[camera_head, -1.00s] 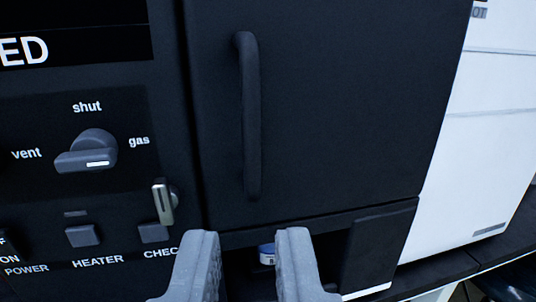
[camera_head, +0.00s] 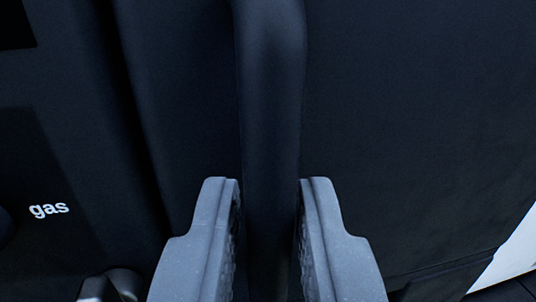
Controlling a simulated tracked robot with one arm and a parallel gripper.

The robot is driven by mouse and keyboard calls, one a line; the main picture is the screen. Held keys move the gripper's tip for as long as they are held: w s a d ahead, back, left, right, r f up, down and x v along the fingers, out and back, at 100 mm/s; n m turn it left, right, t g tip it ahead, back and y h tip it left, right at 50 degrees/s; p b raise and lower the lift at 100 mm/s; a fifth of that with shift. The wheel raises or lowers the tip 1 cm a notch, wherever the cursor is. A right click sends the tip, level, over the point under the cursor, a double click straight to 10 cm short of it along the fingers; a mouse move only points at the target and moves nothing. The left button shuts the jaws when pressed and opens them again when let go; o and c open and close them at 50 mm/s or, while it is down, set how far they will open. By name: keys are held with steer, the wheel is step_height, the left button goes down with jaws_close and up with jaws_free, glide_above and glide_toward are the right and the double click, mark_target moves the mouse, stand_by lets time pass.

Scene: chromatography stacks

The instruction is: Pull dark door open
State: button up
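The dark door (camera_head: 410,120) fills most of the view and looks closed. Its dark vertical bar handle (camera_head: 270,110) runs down the middle of the picture. My gripper (camera_head: 270,190) is at the handle, with one grey finger on each side of it. The fingers are apart and the handle shows between them with hardly any gap. I cannot clearly see whether the pads press on it. The lower end of the handle is in shadow between the fingers.
The dark control panel with the "gas" label (camera_head: 48,209) is at the left. A metal switch (camera_head: 122,284) shows at the lower left, close to my left finger. A white surface (camera_head: 512,252) shows beyond the door at the lower right.

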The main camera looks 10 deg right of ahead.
steer(key=shift+w+d, duration=0.1)
steer(key=shift+w, duration=0.5)
jaws_close()
steer(key=shift+s, duration=0.1)
